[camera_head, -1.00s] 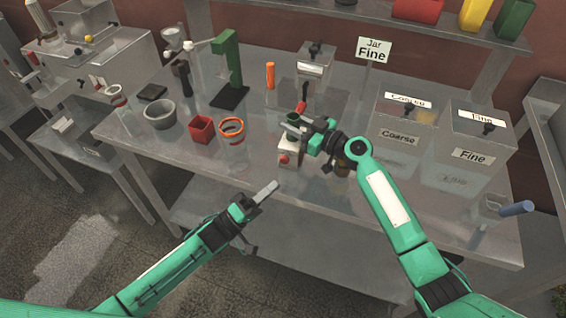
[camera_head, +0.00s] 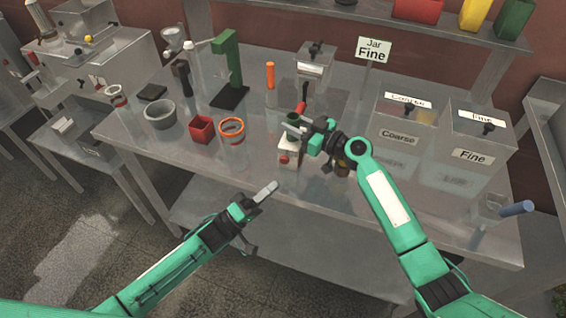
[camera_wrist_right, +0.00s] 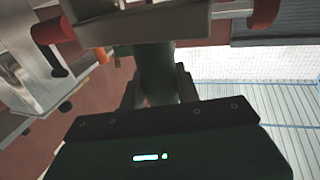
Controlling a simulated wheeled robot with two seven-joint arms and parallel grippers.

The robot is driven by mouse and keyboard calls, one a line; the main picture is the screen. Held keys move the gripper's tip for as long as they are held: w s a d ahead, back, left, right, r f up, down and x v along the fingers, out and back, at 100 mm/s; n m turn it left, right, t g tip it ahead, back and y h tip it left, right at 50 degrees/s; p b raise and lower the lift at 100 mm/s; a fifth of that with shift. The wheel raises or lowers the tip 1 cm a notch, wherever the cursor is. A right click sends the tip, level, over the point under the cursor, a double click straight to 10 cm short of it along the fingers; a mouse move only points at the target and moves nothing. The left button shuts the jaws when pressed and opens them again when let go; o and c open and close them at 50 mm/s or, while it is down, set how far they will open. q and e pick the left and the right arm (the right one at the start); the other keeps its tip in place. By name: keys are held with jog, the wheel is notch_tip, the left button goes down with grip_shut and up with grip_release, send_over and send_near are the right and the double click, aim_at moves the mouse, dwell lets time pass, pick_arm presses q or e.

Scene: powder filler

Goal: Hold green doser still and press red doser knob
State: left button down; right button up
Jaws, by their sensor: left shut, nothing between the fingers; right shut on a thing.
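The green doser (camera_head: 293,119) stands on the metal table in the head view, above a small white body with a red knob (camera_head: 284,159) on its front. My right gripper (camera_head: 303,137) is shut on the green doser from the right; the fingers partly hide it. In the right wrist view a dark green cylinder (camera_wrist_right: 155,70) stands between the fingers, under a grey metal part with red ends (camera_wrist_right: 47,30). My left gripper (camera_head: 268,190) is shut and empty, in front of the table's front edge, apart from the red knob and below it in the picture.
A clear jar with an orange rim (camera_head: 232,126), a red square cup (camera_head: 201,128) and a grey bowl (camera_head: 160,115) stand left of the doser. A green stand (camera_head: 229,65) is behind them. Coarse (camera_head: 402,125) and Fine (camera_head: 478,130) boxes stand at right.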

pick_arm(q)
jog(key=shift+s, duration=0.1)
dwell(0.8)
jog(key=shift+s+a+r, duration=0.1)
jog(key=shift+s+a, duration=0.1)
jog(key=shift+s, duration=0.55)
jog(key=shift+s+a+r, duration=0.1)
jog(key=shift+s+a, duration=0.05)
jog(key=shift+s, duration=0.55)
jog(key=shift+s+a+r, duration=0.1)
jog(key=shift+s+a, duration=0.1)
jog(key=shift+s, duration=0.55)
send_near(285, 160)
jog(key=shift+w+d+r, duration=0.15)
jog(key=shift+d+r, duration=0.25)
jog(key=shift+d, duration=0.4)
jog(key=shift+w+d+r, duration=0.15)
jog(key=shift+d+r, duration=0.3)
jog(key=shift+d, duration=0.35)
jog(key=shift+w+d+r, duration=0.15)
jog(key=shift+d+r, duration=0.25)
jog(key=shift+d, duration=0.4)
jog(key=shift+w, duration=0.15)
jog(key=shift+w+d, duration=0.1)
jog(key=shift+w, duration=0.15)
